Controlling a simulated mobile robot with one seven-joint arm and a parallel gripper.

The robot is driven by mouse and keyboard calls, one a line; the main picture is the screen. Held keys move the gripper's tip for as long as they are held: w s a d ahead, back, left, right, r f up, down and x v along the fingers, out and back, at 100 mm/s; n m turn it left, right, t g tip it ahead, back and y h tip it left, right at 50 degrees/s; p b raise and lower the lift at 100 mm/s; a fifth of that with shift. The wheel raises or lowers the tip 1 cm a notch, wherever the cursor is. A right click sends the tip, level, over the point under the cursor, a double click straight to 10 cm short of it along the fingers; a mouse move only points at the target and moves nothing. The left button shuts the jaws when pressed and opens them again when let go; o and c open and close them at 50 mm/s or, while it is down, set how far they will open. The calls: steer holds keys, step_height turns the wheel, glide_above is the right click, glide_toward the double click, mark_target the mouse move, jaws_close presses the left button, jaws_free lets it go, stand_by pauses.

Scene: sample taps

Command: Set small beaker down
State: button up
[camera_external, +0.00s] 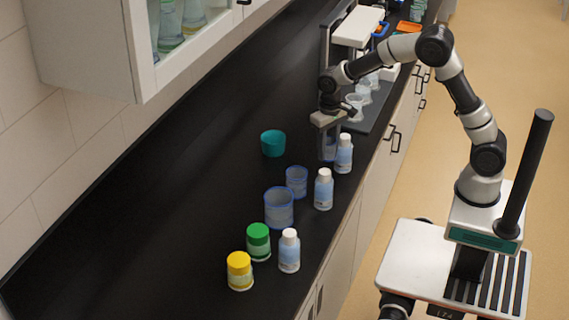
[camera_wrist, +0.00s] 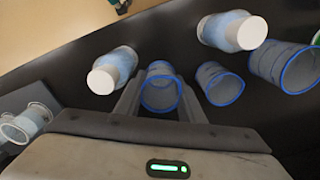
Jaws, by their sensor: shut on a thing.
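My gripper (camera_external: 328,124) points down over the black counter and is shut on a clear, blue-rimmed small beaker. In the wrist view the beaker (camera_wrist: 160,92) sits upright between the two fingers (camera_wrist: 158,105). In the outside view it shows partly below the gripper (camera_external: 329,150), close to the counter; I cannot tell whether its base touches. A white-capped bottle (camera_external: 344,154) stands just right of it. A second small blue-rimmed beaker (camera_external: 297,181) and a larger one (camera_external: 279,209) stand nearer the camera.
Two more white-capped bottles (camera_external: 324,189), a green-capped jar (camera_external: 258,243), a yellow-capped jar (camera_external: 240,271) and a teal cup (camera_external: 273,143) stand on the counter. Behind my gripper is a white dispenser (camera_external: 357,27) with cups on its tray (camera_external: 378,122). The counter's left side is clear.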

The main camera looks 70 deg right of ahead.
steer(key=s+a+n+p, duration=0.1)
steer(key=s+n+p, duration=0.1)
steer(key=s+n, duration=0.3)
steer(key=s, duration=0.3)
steer(key=shift+s+a, duration=0.15)
steer(key=shift+a, duration=0.15)
steer(key=shift+f, duration=0.1)
